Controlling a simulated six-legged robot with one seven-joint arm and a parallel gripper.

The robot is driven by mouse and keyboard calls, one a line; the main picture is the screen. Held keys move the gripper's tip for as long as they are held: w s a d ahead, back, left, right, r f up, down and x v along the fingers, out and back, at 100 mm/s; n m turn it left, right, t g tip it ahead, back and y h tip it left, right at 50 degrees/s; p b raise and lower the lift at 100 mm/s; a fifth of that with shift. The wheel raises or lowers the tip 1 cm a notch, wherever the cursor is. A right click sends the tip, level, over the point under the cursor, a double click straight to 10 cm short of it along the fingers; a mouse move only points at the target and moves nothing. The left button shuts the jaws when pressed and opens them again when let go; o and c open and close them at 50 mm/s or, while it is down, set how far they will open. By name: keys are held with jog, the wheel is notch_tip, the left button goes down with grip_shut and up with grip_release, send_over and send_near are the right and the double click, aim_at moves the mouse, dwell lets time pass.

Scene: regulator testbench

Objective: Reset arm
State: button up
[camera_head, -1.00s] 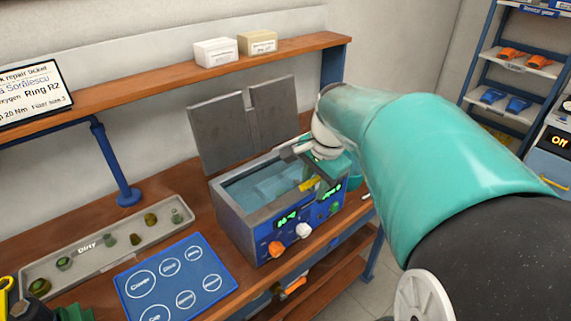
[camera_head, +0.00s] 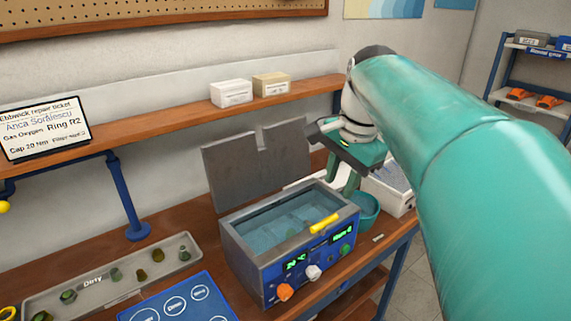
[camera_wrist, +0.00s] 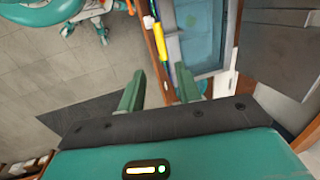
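My gripper (camera_head: 343,176) is above and behind the right end of a blue ultrasonic bath (camera_head: 262,263). In the wrist view its two green fingers (camera_wrist: 160,86) are spread apart with nothing between them, so it is open and empty. The bath holds bluish water (camera_head: 285,220), with dim shapes under the surface that I cannot make out. Its grey split lid (camera_head: 228,176) stands open at the back. A yellow handle (camera_head: 324,224) lies at the bath's front right rim; it also shows in the wrist view (camera_wrist: 160,55), beyond the fingertips and apart from them.
A tray marked Dirty (camera_head: 125,279) holds several small greenish parts at the left. A blue mat (camera_head: 190,302) with circles lies in front. A teal cup (camera_head: 364,211) and a white bin (camera_head: 386,193) stand right of the bath. The shelf (camera_head: 170,112) overhangs the bench.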

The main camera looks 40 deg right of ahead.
dwell(0.4)
jog(key=s+a+f+n+t, duration=0.1)
jog(key=a+f+n, duration=0.5)
jog(key=a, duration=0.5)
jog(key=a+f+n+t, duration=0.2)
jog(key=a+f+n, duration=0.4)
jog(key=a+n, duration=0.5)
jog(key=shift+s+a+f+n, duration=0.2)
jog(key=shift+s+a+n, duration=0.15)
jog(key=shift+a, duration=0.3)
jog(key=shift+d, duration=0.15)
